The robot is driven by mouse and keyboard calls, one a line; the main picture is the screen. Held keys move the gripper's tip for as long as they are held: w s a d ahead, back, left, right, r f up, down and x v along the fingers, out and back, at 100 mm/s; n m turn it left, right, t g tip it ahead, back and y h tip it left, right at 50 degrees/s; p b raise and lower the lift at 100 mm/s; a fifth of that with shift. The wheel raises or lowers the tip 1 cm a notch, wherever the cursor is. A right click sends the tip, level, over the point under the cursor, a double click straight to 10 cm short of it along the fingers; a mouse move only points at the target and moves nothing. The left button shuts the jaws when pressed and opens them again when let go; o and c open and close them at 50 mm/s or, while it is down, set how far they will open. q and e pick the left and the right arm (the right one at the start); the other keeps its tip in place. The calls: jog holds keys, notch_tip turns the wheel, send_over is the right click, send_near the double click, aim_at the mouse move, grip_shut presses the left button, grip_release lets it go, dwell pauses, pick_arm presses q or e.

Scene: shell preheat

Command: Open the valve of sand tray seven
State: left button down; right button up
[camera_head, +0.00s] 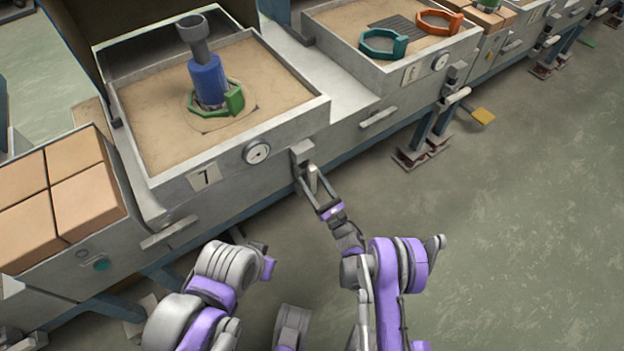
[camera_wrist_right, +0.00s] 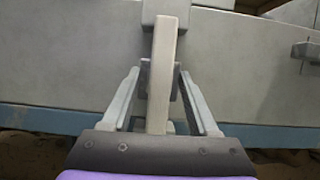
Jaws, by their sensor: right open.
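Sand tray seven (camera_head: 240,135) is a grey metal box of sand with a plate (camera_head: 205,177) marked 7 on its front. Its valve (camera_head: 301,152) is a grey block with a pale lever (camera_head: 313,180) at the tray's right front corner. In the right wrist view the pale lever (camera_wrist_right: 161,75) hangs down from the valve block (camera_wrist_right: 166,10). My right gripper (camera_head: 312,190) is open with its fingers on either side of the lever. In the wrist view gaps show between the lever and the fingers (camera_wrist_right: 160,92). My left arm shows at the bottom, but its gripper does not.
A round gauge (camera_head: 257,152) sits left of the valve. A green ring (camera_head: 217,103) and a blue cylinder (camera_head: 207,80) stand in the tray's sand. Another sand tray with teal (camera_head: 384,44) and orange rings (camera_head: 439,21) stands at right.

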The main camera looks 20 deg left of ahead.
jog(key=p+v, duration=0.4)
jog(key=v, duration=0.6)
jog(key=shift+d, duration=0.25)
jog(key=shift+s, duration=0.1)
